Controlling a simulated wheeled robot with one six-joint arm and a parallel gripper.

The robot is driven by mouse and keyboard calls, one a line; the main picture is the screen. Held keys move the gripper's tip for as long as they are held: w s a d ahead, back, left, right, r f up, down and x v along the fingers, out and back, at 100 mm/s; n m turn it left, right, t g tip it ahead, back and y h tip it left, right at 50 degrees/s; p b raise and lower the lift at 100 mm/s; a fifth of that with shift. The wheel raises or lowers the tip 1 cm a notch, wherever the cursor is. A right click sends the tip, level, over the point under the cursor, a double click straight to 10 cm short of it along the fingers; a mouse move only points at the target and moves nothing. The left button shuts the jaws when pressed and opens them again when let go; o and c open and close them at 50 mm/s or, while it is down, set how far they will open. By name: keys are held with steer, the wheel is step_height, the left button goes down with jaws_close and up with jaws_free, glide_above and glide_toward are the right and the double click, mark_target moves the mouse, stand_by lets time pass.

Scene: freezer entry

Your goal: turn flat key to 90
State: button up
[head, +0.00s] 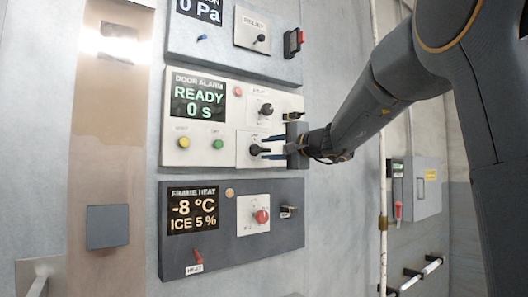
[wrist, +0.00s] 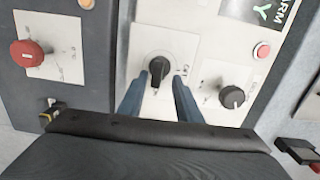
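The flat key (head: 257,149) is a black key switch on a white plate, low on the right of the light door alarm panel. In the wrist view the flat key (wrist: 159,70) stands between the two blue fingers of my gripper (wrist: 162,76), its grip close to upright in that picture. The fingers are apart, one on each side of the key, with narrow gaps showing. In the head view my gripper (head: 266,148) reaches in from the right, level with the key. Its fingers partly hide the plate, and the key's exact angle is hard to read there.
Just above the key is a black round selector (head: 266,109). It shows right of the key in the wrist view (wrist: 231,97). Yellow (head: 184,142) and green (head: 218,144) buttons lie left. Below is the dark frame heat panel (head: 225,252) with a red knob (head: 262,216).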

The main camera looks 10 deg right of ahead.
steer(key=o, duration=0.6)
steer(key=shift+s+d, duration=0.1)
steer(key=shift+s, duration=0.05)
steer(key=a+b+v, duration=0.1)
steer(key=b+v, duration=0.2)
steer(key=v, duration=0.3)
steer(key=shift+s+d, duration=0.2)
steer(key=shift+s, duration=0.3)
stand_by(0.6)
stand_by(0.4)
